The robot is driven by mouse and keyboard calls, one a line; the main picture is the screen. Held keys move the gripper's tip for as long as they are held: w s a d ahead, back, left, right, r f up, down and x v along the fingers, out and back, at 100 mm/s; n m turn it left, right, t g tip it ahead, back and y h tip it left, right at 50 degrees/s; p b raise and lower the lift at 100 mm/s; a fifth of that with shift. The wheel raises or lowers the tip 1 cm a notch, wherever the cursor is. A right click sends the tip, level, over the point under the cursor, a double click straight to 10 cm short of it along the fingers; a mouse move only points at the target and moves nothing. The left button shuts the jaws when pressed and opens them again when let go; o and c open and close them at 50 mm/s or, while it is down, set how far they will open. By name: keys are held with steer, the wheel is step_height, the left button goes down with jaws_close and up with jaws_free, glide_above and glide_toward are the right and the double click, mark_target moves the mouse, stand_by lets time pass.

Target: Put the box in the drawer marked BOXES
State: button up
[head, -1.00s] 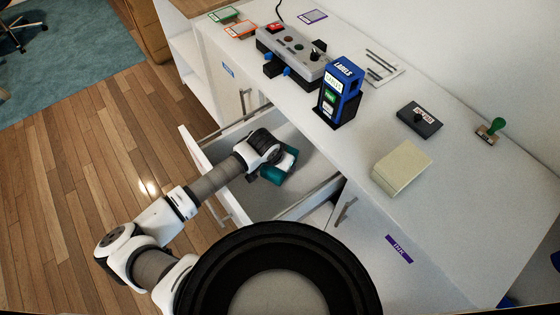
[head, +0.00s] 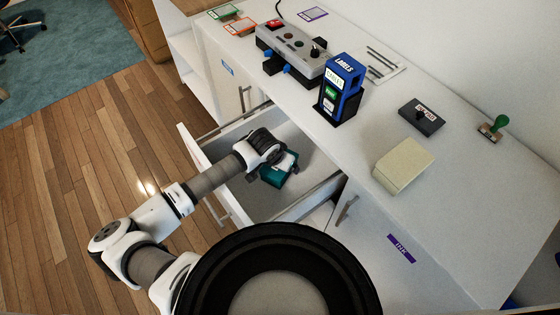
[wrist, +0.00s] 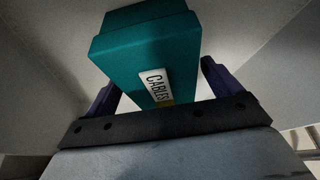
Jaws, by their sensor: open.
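The box (head: 273,178) is teal with a white label reading CABLES in the wrist view (wrist: 135,45). It is inside the open white drawer (head: 314,196), and appears to be down on or near its floor. My gripper (head: 271,167) is low in the drawer, at the box. In the wrist view my gripper (wrist: 160,78) is open, with one finger on each side of the box's near end and gaps showing beside it. The drawer's front faces away from the head camera, so I cannot read any marking on it.
Above the drawer, the white counter (head: 470,215) holds a grey control box (head: 290,52), a blue LABELS dispenser (head: 341,88), a dark stamp pad (head: 421,116), a green-handled stamp (head: 494,127) and a cream block (head: 403,166). A purple INK label (head: 401,249) marks the cabinet at right.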

steer(key=shift+r, duration=0.15)
steer(key=shift+r+p, duration=0.6)
steer(key=shift+p, duration=0.35)
steer(key=b+v, duration=0.2)
steer(key=v, duration=0.9)
steer(key=shift+s+r, duration=0.15)
steer(key=shift+r, duration=0.15)
steer(key=shift+a, duration=0.1)
